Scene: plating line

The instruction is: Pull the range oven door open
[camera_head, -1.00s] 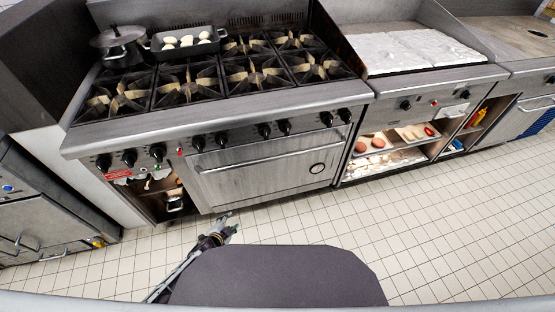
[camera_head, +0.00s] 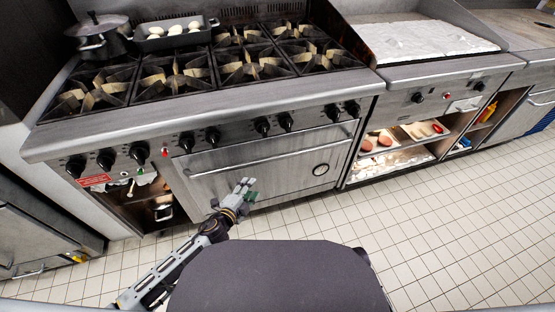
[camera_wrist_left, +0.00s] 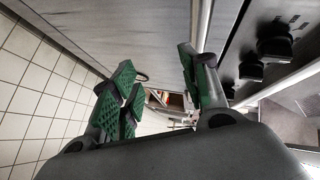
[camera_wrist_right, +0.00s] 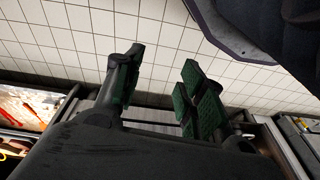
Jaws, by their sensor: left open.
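My left gripper (camera_head: 246,188) is in front of the door, below the handle in the head view. In the left wrist view its green-padded fingers (camera_wrist_left: 158,82) are apart with nothing held. A pale bar, seemingly the handle, runs up behind the right-hand finger; I cannot tell whether they touch. My right gripper shows only in its own wrist view (camera_wrist_right: 158,88), fingers apart and empty.
Black knobs (camera_head: 262,127) line the front above the door. A pot (camera_head: 100,38) and a tray of white eggs (camera_head: 172,34) stand on the burners. Open shelves with food (camera_head: 400,138) are right of the oven. Tiled floor (camera_head: 450,220) is clear at right.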

